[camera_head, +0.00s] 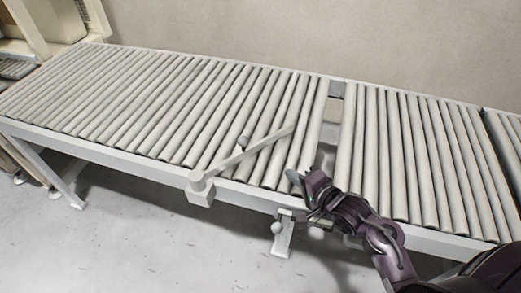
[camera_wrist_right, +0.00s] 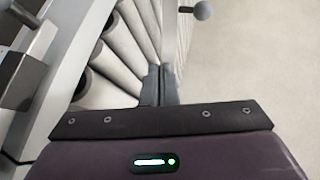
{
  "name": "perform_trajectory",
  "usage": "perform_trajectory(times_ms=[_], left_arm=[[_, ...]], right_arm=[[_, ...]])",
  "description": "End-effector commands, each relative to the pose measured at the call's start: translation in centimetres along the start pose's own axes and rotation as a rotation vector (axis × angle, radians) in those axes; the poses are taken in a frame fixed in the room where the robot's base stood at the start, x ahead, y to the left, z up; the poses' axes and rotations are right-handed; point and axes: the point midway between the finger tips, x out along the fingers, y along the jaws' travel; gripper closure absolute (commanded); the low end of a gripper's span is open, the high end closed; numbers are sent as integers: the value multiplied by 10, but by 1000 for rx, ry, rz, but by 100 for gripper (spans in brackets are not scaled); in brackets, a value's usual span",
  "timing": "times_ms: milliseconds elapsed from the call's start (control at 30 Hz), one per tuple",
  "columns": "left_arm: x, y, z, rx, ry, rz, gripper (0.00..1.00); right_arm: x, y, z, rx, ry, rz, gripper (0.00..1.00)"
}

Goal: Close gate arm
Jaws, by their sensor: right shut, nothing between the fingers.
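The gate arm (camera_head: 243,157) is a pale bar on a square post (camera_head: 201,189) at the conveyor's front edge. It slants up and right across the rollers, with a small grey knob (camera_head: 243,142) near its middle. My right gripper (camera_head: 299,180) is above the front edge of the rollers, to the right of the gate arm and apart from it. In the right wrist view its fingers (camera_wrist_right: 160,84) are together with nothing between them. A grey ball knob (camera_wrist_right: 203,10) shows beyond the fingertips there. My left gripper is not in view.
The roller conveyor (camera_head: 120,95) runs across the scene, with a gap (camera_head: 331,125) between rollers right of the gate arm. A wall (camera_head: 300,40) stands behind. No trays lie on the rollers.

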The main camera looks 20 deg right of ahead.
Motion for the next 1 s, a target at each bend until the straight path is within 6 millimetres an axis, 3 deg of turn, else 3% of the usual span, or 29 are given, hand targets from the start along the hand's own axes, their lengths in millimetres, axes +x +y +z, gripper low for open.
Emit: perform_trajectory(times_ms=[267,700,1000], left_arm=[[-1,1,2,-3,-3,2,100],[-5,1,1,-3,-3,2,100],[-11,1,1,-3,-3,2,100]], right_arm=[[13,-7,-1,90,-20,-51,100],[102,-12,0,87,-19,-48,100],[134,-23,0,86,-19,-46,100]])
